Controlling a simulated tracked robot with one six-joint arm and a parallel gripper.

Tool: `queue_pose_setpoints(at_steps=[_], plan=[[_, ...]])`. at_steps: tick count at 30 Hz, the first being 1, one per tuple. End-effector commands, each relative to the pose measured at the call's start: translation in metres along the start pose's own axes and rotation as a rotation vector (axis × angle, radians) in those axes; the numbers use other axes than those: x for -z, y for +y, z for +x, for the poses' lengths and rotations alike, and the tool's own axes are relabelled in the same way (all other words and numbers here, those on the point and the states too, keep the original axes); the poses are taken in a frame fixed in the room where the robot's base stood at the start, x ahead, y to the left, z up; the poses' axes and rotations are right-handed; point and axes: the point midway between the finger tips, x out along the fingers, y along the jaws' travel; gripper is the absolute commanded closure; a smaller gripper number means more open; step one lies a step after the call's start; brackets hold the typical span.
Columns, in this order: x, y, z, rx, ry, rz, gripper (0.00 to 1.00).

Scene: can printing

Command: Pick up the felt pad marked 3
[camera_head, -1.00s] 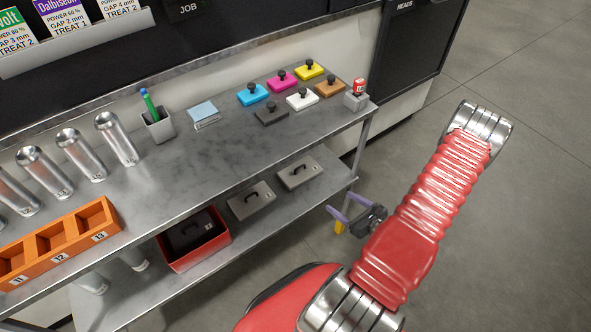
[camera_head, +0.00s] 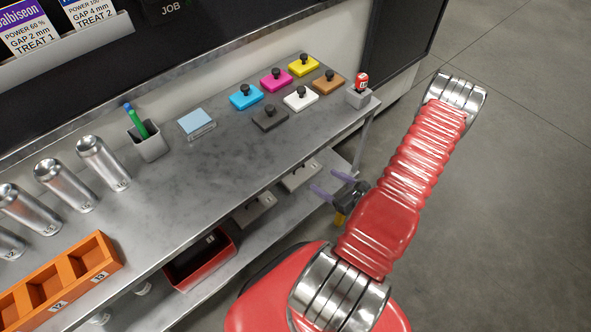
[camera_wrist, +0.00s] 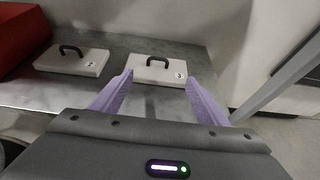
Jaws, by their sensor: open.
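Two pale grey pads with black loop handles lie on the lower shelf. The right pad (camera_head: 299,177), which shows in the wrist view (camera_wrist: 146,76), lies nearest the shelf's right end. The left pad (camera_head: 252,209) also shows in the wrist view (camera_wrist: 70,64). My gripper (camera_head: 324,180) is open and empty beside the shelf's front edge. In the wrist view its purple fingers (camera_wrist: 159,76) appear on either side of the right pad, which lies beyond them; I see no contact.
A red bin (camera_head: 226,268) with a dark pad stands left of the pads. The upper shelf (camera_head: 225,165) overhangs them, and a table leg (camera_wrist: 285,88) stands to the right. Coloured handled blocks, a blue pad stack, cans and an orange rack (camera_head: 112,255) are on top.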

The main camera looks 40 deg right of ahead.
Motion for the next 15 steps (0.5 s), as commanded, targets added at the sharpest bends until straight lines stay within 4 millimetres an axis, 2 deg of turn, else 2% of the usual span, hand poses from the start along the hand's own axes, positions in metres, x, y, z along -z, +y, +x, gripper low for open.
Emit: queue_pose_setpoints(at_steps=[8, 15], plan=[[-0.002, 0.004, 0.007, -0.013, 0.0, -0.005, 0.32], [-0.001, 0.005, 0.03, -0.017, 0.001, -0.006, 0.32]])
